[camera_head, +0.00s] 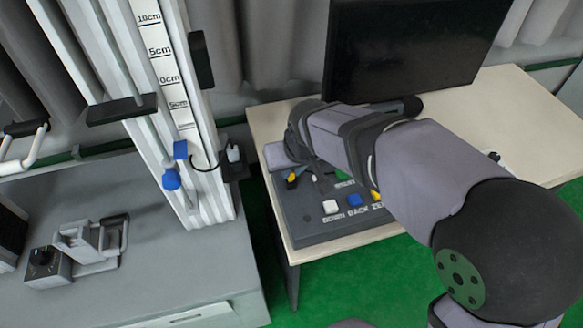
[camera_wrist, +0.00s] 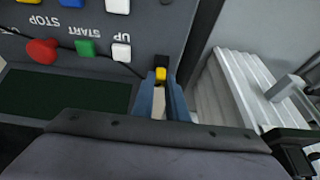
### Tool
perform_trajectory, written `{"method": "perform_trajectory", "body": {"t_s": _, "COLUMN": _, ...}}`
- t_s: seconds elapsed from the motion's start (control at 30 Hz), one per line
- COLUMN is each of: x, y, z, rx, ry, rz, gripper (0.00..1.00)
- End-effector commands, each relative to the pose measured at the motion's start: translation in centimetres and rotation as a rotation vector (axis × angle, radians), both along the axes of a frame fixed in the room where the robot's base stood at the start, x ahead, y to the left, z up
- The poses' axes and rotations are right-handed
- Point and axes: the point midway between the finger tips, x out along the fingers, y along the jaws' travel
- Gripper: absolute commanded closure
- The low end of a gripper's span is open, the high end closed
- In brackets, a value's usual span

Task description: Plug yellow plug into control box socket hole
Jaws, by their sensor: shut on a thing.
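The yellow plug (camera_wrist: 161,74) is between the two blue fingers of my gripper (camera_wrist: 163,82) in the wrist view, with its yellow end showing past the fingertips. The control box (camera_wrist: 98,21) is dark grey, and the plug is at its edge beside the white UP button. A small black part (camera_wrist: 161,60) lies directly beyond the plug; I cannot tell whether it is the socket or whether the plug enters it. In the head view, a small yellow piece (camera_head: 291,177) shows at the left of the control box (camera_head: 305,222), below my arm, which hides much of the box.
The box has several coloured buttons, including a red one (camera_wrist: 42,51) and a green one (camera_wrist: 85,47). A monitor (camera_head: 410,45) stands behind on the table (camera_head: 530,115). The ruled tower (camera_head: 165,70) rises at left. A thin dark cable crosses the box.

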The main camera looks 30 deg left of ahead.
Motion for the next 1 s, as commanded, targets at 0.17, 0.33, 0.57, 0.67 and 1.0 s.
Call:
{"method": "perform_trajectory", "body": {"t_s": 0.17, "x": 0.01, "y": 0.01, "z": -0.05, "rx": 0.001, "ry": -0.001, "rz": 0.000, "gripper": 1.00}}
{"method": "perform_trajectory", "body": {"t_s": 0.33, "x": 0.00, "y": 0.00, "z": -0.29, "rx": 0.000, "ry": 0.000, "rz": 0.000, "gripper": 1.00}}
{"method": "perform_trajectory", "body": {"t_s": 0.57, "x": 0.00, "y": 0.00, "z": -0.39, "rx": 0.000, "ry": 0.000, "rz": 0.000, "gripper": 0.65}}
{"method": "perform_trajectory", "body": {"t_s": 0.67, "x": 0.00, "y": 0.01, "z": -0.39, "rx": 0.000, "ry": 0.000, "rz": 0.000, "gripper": 0.65}}
{"method": "perform_trajectory", "body": {"t_s": 1.0, "x": -0.22, "y": -0.21, "z": 0.55, "rx": 0.001, "ry": -0.001, "rz": 0.000, "gripper": 0.65}}
